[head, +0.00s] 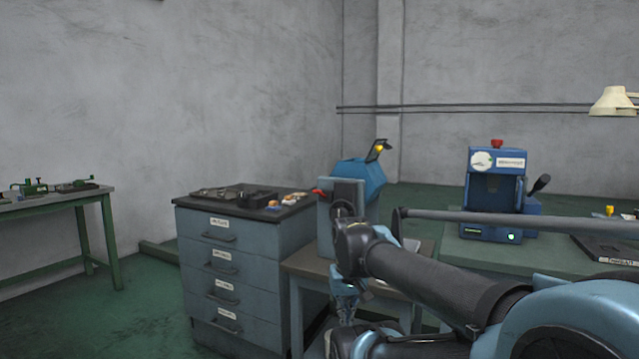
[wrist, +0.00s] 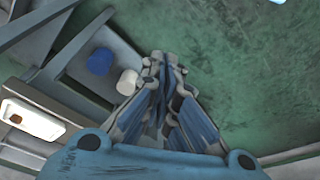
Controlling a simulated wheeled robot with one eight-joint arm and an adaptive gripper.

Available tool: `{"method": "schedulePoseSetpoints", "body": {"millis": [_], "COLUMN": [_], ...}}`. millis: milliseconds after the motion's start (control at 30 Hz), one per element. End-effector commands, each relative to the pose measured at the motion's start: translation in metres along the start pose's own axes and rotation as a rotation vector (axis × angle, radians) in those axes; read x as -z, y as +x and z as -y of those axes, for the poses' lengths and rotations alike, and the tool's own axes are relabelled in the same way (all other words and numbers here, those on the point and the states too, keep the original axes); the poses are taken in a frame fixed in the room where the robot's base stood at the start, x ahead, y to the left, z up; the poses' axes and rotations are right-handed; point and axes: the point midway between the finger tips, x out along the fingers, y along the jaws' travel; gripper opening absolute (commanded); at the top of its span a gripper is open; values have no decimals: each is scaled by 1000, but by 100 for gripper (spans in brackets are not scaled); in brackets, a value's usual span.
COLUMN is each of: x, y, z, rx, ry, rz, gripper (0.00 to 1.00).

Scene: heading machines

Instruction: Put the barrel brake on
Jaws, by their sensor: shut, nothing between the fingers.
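A blue faceted barrel (head: 362,178) sits behind a grey upright housing (head: 328,225) on a small table, in the middle of the head view. A red lever (head: 319,192) sticks out at the housing's left; I cannot tell whether it is the barrel brake. My arm covers part of the housing. My gripper (head: 346,306) hangs below the level of the tabletop, apart from the lever. In the wrist view my gripper (wrist: 163,62) is shut and empty, pointing over the green floor. The barrel and lever are not clearly seen there.
A grey drawer cabinet (head: 232,262) with small parts on top stands left of the machine. A blue machine (head: 495,195) with a red knob stands on a green bench at right. In the wrist view a blue piece (wrist: 99,61) and a white cylinder (wrist: 128,82) are near my fingers.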

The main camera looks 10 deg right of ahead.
Motion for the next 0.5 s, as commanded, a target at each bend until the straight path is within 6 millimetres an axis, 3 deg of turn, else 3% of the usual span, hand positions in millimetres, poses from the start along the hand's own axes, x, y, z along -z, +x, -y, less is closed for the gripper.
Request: {"method": "schedulePoseSetpoints", "body": {"millis": [500], "x": [200], "y": [-171], "z": [-7], "rx": [-74], "ry": [234], "rz": [-38], "gripper": [0]}}
